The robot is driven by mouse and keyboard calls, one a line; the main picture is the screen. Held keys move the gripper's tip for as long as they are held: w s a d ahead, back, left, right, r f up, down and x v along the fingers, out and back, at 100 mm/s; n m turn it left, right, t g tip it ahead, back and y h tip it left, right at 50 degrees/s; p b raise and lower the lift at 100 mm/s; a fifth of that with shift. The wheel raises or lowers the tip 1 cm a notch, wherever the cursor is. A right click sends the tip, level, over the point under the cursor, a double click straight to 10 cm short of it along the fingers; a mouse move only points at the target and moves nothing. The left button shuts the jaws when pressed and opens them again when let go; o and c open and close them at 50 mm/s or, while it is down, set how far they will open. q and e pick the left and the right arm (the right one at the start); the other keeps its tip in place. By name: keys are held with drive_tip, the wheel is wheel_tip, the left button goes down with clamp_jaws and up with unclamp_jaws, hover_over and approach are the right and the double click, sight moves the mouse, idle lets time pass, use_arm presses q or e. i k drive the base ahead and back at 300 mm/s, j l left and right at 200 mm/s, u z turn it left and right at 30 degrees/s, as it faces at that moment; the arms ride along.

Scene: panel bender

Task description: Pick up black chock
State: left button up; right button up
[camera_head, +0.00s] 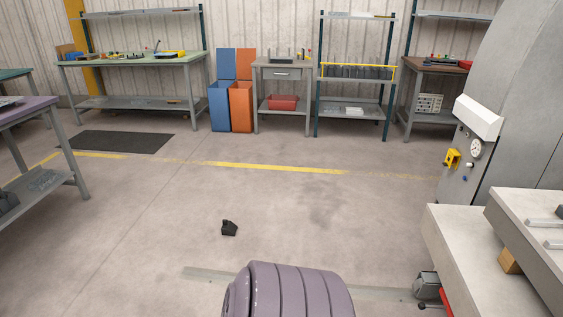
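The black chock (229,228) is a small dark block lying on the concrete floor, a little left of the middle of the head view. It stands alone, apart from the tables and benches, and no gripper touches it. Its fine shape is too small to make out. Neither my left nor my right gripper shows in this view.
Open floor surrounds the chock. A purple table (30,112) stands at the left, and a dark mat (123,141) lies behind. At the right are a grey machine (515,110) and a pale worktable (460,250). Blue (220,108) and orange (242,108) bins stand at the back.

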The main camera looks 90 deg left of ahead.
sight(229, 228)
drive_tip(key=u, duration=3.25)
